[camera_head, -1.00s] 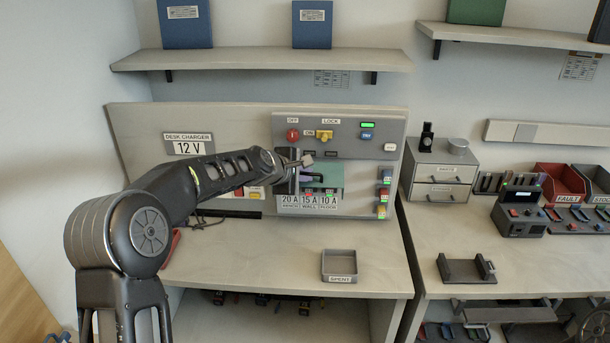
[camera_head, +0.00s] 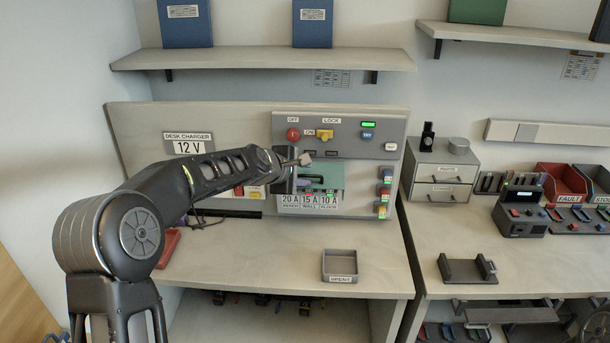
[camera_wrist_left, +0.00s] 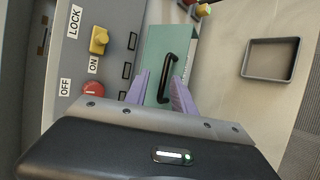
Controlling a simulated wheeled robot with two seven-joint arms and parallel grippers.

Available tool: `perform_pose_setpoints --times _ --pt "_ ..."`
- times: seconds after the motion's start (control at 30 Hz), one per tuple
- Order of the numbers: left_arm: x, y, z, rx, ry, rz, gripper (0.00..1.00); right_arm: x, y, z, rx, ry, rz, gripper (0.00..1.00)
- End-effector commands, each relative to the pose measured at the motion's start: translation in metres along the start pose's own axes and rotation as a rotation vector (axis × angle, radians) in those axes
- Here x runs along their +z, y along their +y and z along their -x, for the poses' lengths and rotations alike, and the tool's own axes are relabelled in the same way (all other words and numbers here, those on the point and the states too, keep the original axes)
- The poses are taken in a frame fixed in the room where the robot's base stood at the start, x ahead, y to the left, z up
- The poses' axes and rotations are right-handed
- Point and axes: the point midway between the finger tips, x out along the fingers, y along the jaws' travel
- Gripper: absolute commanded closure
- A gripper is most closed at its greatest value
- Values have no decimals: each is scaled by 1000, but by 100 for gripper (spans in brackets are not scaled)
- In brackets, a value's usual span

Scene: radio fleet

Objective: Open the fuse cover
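The fuse cover (camera_head: 331,170) is a teal-green panel low on the grey charger panel, above the 20 A, 15 A and 10 A labels. In the left wrist view the cover (camera_wrist_left: 155,48) shows a black bar handle (camera_wrist_left: 168,78). My left gripper (camera_head: 308,182) is in front of the cover's left part, and its wrist hides some of it. In the left wrist view the two purple fingers of the gripper (camera_wrist_left: 160,82) are apart, with the handle's near end between them. I cannot tell whether they touch it. My right gripper is out of view.
Above the cover are a red OFF button (camera_head: 293,134), a yellow lock switch (camera_head: 324,135) and a blue TRY button (camera_head: 367,134). Several coloured fuses (camera_head: 384,190) line the right side. An open grey SPENT tray (camera_head: 340,266) stands on the desk, with clear surface around it.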

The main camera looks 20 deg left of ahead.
Motion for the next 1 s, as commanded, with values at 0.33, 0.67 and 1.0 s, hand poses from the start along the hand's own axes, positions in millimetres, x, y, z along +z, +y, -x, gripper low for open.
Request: perform_pose_setpoints --times 0.33,0.67,1.0 --pt "0 0 55 2 1 -1 70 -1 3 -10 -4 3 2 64" --pt "0 -1 65 0 0 0 70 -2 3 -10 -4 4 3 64" --pt "0 0 65 0 0 1 70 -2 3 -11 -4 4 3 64"
